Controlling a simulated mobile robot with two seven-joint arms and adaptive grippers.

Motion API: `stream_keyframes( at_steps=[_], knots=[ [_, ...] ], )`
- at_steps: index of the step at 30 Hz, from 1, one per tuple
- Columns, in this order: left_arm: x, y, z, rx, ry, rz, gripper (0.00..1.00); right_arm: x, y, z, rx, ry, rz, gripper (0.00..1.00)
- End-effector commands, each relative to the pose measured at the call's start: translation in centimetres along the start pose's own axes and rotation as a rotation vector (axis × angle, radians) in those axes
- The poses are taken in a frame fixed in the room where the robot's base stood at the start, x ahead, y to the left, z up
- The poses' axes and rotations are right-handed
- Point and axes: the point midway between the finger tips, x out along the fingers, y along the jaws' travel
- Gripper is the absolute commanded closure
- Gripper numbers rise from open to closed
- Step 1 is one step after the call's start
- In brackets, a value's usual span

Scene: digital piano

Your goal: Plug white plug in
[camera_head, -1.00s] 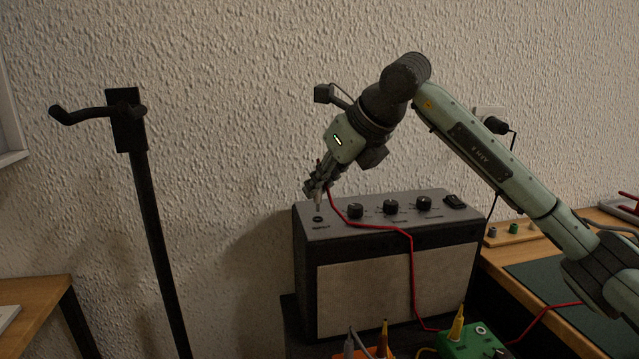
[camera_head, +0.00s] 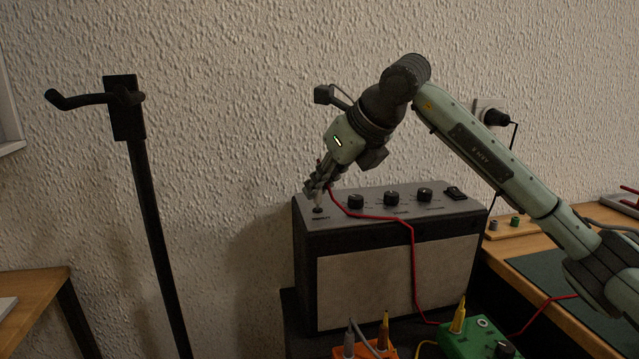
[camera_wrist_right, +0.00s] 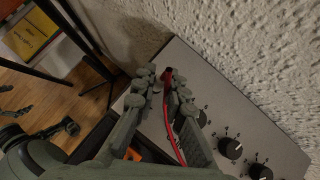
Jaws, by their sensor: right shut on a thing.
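My right gripper (camera_head: 319,187) is shut on a small plug (camera_head: 318,201) with a red cable (camera_head: 411,250). The plug points down at the input jack (camera_head: 318,209) on the left end of the amplifier's top panel. Its tip meets or nearly meets the jack; I cannot tell how far in it is. In the right wrist view the fingers (camera_wrist_right: 167,88) close around a dark and red end of the cable, and the jack is hidden. The plug's white colour is not clear; it looks pale grey. My left gripper is not in view.
The amplifier (camera_head: 395,287) has several black knobs and a switch on top. The red cable drapes over its front. A green box (camera_head: 470,345) and an orange box (camera_head: 345,352) with coloured plugs stand in front. A black stand (camera_head: 150,215) is at left. A wall socket (camera_head: 492,112) is behind.

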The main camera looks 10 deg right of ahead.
Motion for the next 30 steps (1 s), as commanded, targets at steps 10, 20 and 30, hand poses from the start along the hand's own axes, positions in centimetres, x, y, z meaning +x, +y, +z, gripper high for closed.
stream_keyframes(
  at_steps=[10, 20, 30],
  knots=[
    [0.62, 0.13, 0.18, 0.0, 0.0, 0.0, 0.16, 0.61, -0.01, -0.53, 0.0, 0.0, 0.0, 1.0],
    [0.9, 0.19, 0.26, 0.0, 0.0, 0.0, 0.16, 0.9, -0.01, -0.77, 0.0, 0.0, 0.0, 1.0],
    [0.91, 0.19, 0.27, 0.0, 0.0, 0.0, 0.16, 0.91, 0.0, -0.77, 0.0, 0.0, 0.0, 0.65]
  ],
)
